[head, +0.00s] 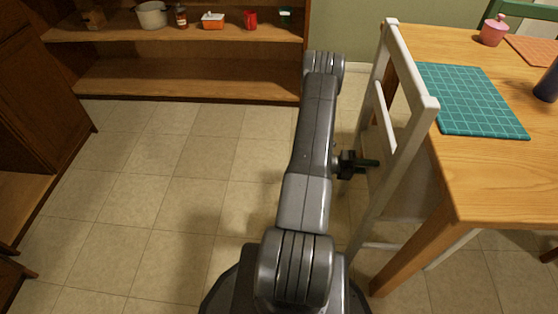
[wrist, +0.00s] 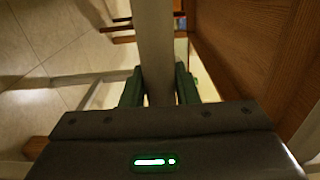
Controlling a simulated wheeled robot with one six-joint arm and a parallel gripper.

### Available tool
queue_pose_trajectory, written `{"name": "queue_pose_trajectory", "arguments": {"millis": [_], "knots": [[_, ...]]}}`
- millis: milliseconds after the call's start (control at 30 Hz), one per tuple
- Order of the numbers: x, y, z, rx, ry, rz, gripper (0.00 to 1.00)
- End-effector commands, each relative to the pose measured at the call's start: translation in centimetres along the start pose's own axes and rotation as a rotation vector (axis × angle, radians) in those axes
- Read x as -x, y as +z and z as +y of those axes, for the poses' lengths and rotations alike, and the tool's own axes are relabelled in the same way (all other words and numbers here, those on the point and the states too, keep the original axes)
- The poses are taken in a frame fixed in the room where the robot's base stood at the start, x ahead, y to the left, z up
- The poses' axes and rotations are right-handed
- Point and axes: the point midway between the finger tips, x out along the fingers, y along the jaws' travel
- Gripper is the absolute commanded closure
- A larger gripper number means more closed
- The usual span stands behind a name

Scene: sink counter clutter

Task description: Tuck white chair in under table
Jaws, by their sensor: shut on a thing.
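The white chair (head: 414,72) stands upright at the left edge of the wooden table (head: 490,185). Its back is outside the table edge, and its seat is largely hidden behind the back and the table. My gripper (head: 368,163) is at the chair's back, on the side away from the table. In the wrist view, my gripper (wrist: 159,88) is shut on a pale bar of the white chair (wrist: 155,40), with one green finger on each side. Which bar of the back it is, I cannot tell for sure.
On the table lie a teal grid mat (head: 470,98), a pink lidded pot (head: 493,30), an orange mat (head: 533,49) and a dark object (head: 547,82). A wooden shelf unit (head: 180,80) with kitchen items stands at the back. The tiled floor (head: 150,200) to the left is clear.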

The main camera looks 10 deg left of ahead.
Motion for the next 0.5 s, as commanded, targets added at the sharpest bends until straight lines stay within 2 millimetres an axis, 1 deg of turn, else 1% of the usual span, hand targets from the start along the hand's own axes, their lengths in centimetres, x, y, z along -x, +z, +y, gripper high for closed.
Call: {"name": "queue_pose_trajectory", "arguments": {"millis": [33,167,200,300,500], "knots": [[0.00,-0.39,0.46,0.009,0.009,0.005,1.00],[0.05,-0.39,0.46,0.010,0.009,0.004,1.00],[0.07,-0.38,0.46,0.010,0.009,0.003,0.67],[0.10,-0.30,0.36,0.008,0.007,0.002,0.49],[0.11,-0.15,0.13,0.005,0.004,0.000,0.49]]}}
